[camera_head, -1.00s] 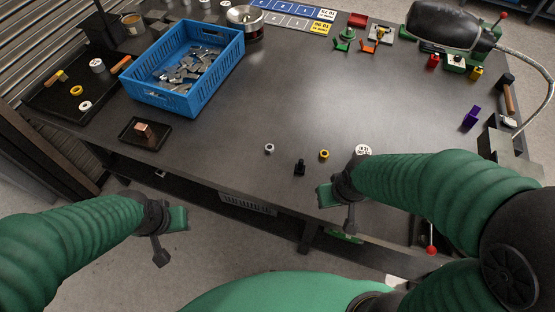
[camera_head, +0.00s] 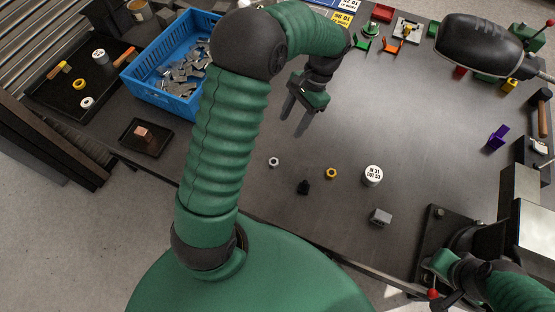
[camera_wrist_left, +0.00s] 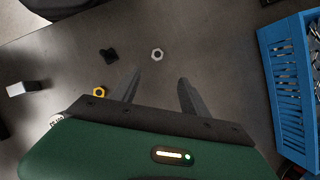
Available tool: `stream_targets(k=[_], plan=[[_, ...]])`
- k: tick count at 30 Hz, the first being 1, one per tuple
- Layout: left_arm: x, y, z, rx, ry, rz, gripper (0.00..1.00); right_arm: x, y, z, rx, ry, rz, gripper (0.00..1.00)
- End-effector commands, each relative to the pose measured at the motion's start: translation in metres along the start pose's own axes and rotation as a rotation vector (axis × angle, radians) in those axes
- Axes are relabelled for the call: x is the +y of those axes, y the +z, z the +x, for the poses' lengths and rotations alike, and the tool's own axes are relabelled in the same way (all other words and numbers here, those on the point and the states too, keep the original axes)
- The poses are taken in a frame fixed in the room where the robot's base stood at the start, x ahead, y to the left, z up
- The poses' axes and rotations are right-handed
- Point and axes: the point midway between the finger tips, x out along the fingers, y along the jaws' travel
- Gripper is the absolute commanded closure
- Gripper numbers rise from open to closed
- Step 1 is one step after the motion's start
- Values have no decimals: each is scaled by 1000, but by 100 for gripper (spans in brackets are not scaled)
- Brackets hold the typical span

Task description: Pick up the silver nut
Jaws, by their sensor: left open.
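The silver nut (camera_head: 273,161) lies on the dark table near its front edge. It also shows in the left wrist view (camera_wrist_left: 157,54), just beyond the fingertips and between their lines. My left gripper (camera_head: 295,116) is open and empty, above the table and farther back than the nut in the head view. Its two fingers (camera_wrist_left: 160,80) point down towards the table, apart from the nut. My right gripper (camera_head: 443,263) is at the lower right by the table's front edge; its jaws cannot be made out.
Near the nut are a black piece (camera_head: 303,187), a yellow nut (camera_head: 331,173), a white labelled cylinder (camera_head: 373,176) and a grey block (camera_head: 380,216). A blue crate (camera_head: 187,103) of metal parts stands left, partly behind my arm. The table's middle right is clear.

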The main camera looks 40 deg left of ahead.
Motion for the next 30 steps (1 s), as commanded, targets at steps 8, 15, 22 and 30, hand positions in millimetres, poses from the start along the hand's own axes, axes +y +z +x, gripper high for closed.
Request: stream_targets(k=[8,15,22,30], plan=[[3,0,73,-4,2,-2,47,0,1,4,0,0,0,66],[4,-1,107,-1,0,-2,47,0,1,5,0,0,0,66],[9,-2,146,-2,1,-1,47,0,1,4,0,0,0,66],[9,-3,157,2,-1,-3,47,0,1,4,0,0,0,66]])
